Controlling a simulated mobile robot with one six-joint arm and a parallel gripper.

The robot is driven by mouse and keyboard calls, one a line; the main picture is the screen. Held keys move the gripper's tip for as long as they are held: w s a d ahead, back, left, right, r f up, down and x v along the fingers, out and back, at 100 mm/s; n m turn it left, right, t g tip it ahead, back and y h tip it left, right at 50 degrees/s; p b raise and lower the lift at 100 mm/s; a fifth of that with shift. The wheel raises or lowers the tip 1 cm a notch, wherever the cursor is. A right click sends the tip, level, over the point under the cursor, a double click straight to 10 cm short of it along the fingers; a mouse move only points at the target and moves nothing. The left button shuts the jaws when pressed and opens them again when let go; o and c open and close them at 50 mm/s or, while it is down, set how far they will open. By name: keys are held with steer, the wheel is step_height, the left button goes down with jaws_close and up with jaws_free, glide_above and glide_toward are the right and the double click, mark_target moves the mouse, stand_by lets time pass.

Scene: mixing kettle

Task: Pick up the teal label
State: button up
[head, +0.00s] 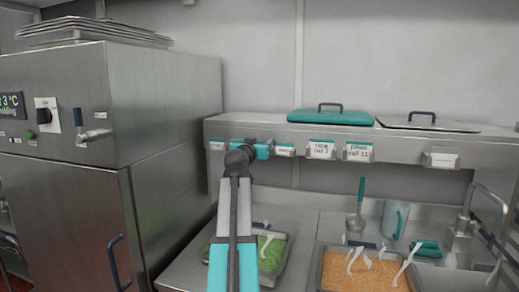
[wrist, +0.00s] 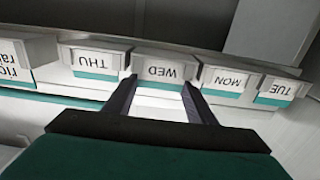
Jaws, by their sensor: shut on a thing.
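Several small white labels with teal lower strips sit along the shelf edge; they read upside down in the wrist view. My gripper (wrist: 160,85) is shut on the label marked WED (wrist: 164,71), one dark finger at each side of it. That label still appears in line with the row on the shelf edge. The THU label (wrist: 95,60) is on its left, and the MON label (wrist: 229,82) and TUE label (wrist: 278,91) are on its right. In the head view my arm hides the held label.
The steel shelf (head: 400,146) carries a teal lid (head: 330,118) and a steel lid (head: 428,124). Below stand a pan of green food (head: 271,255), a pan of orange food (head: 365,272), a ladle (head: 356,222) and a jug (head: 395,219). A steel cabinet (head: 165,120) stands left.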

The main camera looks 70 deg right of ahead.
steer(key=shift+r, duration=0.15)
steer(key=shift+r+b, duration=0.4)
steer(key=shift+r, duration=1.1)
steer(key=shift+s+a+r, duration=0.1)
steer(key=shift+r, duration=0.05)
steer(key=s+a+b, duration=0.1)
steer(key=s+a, duration=0.3)
steer(key=a, duration=0.2)
steer(key=s+a+r+b, duration=0.1)
steer(key=s+a, duration=0.3)
steer(key=a, duration=0.3)
steer(key=shift+s+a+r, duration=0.15)
steer(key=shift+s+r, duration=0.05)
steer(key=shift+s, duration=0.05)
steer(key=shift+r, duration=0.15)
